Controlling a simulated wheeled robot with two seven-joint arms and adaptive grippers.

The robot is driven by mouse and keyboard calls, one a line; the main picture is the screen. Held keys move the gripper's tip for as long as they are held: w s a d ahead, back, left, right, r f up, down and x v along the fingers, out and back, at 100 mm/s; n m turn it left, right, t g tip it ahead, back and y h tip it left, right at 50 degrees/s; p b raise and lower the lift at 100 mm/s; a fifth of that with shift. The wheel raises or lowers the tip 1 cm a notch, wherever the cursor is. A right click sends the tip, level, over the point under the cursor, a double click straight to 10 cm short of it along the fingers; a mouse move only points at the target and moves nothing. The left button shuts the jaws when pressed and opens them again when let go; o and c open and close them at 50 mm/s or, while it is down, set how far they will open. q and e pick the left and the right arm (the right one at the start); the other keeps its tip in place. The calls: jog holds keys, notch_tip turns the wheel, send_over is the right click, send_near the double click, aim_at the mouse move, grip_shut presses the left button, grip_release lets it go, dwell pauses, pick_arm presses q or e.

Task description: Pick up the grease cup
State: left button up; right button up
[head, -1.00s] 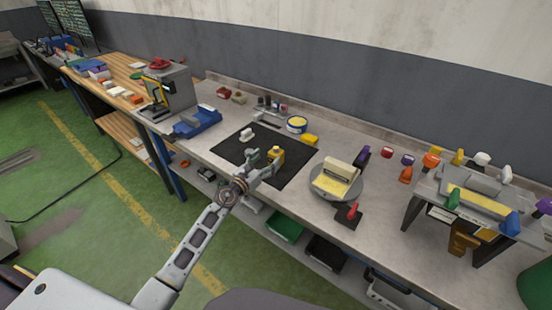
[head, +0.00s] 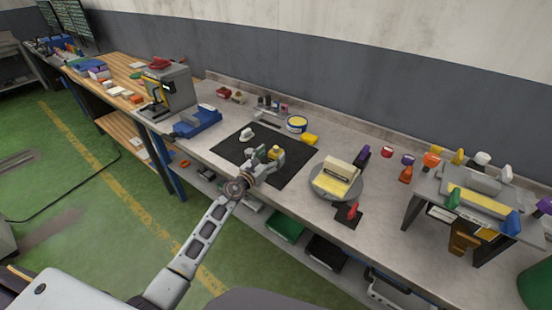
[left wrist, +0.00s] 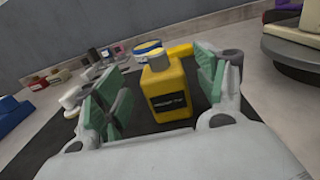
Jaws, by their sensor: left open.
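The yellow container with a dark label, which I take to be the grease cup (head: 274,153), stands upright on the black mat (head: 292,178). In the left wrist view the yellow container (left wrist: 167,97) is centred between the green finger pads, with a grey cap on top. The small label text is too blurred to read surely. My left gripper (head: 266,161) is open, with its fingers on either side of the container; a gap shows at both sides. In the left wrist view the left gripper (left wrist: 162,82) has nothing held. My right gripper is not in view.
A white part (head: 246,134) lies on the mat to the left. A blue-and-yellow tin (head: 297,124) and a yellow block (head: 310,140) are behind. A round turntable (head: 325,187) with a cream block stands to the right, a blue tray (head: 198,122) to the left.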

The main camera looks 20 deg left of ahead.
aim_at(272, 155)
pick_arm(q)
jog(key=shift+x, duration=1.8)
jog(key=shift+d, duration=0.1)
jog(key=c, duration=1.2)
